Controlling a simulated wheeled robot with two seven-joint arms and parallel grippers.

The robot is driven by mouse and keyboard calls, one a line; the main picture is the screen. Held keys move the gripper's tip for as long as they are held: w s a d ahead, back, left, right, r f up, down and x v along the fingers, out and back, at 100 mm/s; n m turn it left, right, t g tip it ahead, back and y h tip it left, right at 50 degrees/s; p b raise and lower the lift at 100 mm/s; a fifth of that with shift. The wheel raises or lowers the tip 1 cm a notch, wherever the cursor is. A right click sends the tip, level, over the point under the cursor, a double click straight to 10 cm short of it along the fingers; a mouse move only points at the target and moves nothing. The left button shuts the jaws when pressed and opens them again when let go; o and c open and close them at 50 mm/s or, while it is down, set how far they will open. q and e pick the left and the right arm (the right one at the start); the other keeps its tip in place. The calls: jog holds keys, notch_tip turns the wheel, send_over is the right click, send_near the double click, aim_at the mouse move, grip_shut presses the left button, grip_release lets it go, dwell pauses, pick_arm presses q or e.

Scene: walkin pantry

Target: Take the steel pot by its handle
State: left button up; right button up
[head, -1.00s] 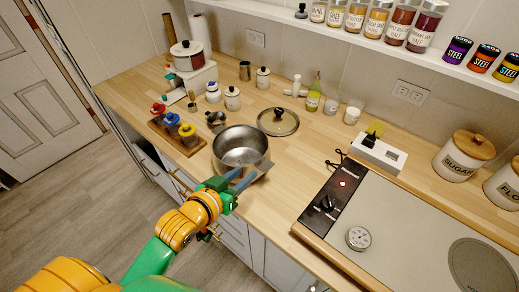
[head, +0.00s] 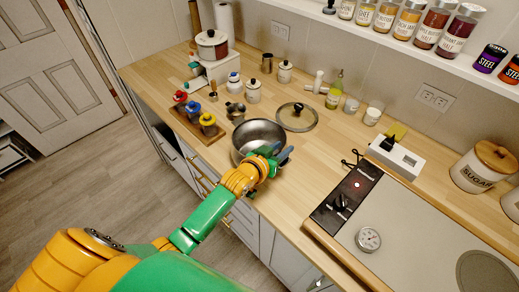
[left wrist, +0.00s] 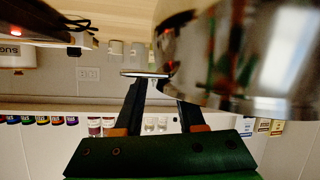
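The steel pot (head: 259,133) stands upright and open on the wooden counter near its front edge. It also shows large at the upper right of the left wrist view (left wrist: 235,60). A flat metal piece (left wrist: 145,74) beside the pot wall, apparently its handle, lies at the fingertips in that view. My left gripper (head: 282,151) is at the pot's right side in the head view. Its two fingers stand apart in the left wrist view (left wrist: 157,84), with no visible closed hold. Contact with the handle cannot be told. My right gripper is not in view.
A glass lid (head: 297,117) lies behind the pot. A wooden rack with coloured-topped items (head: 197,128) stands to its left. Bare counter lies between pot and cooktop.

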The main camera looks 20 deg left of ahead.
pick_arm(q)
jog(key=shift+s, duration=0.15)
grip_shut()
jog(key=shift+s+d+f, duration=0.1)
jog(key=shift+f, duration=0.05)
dwell(1.0)
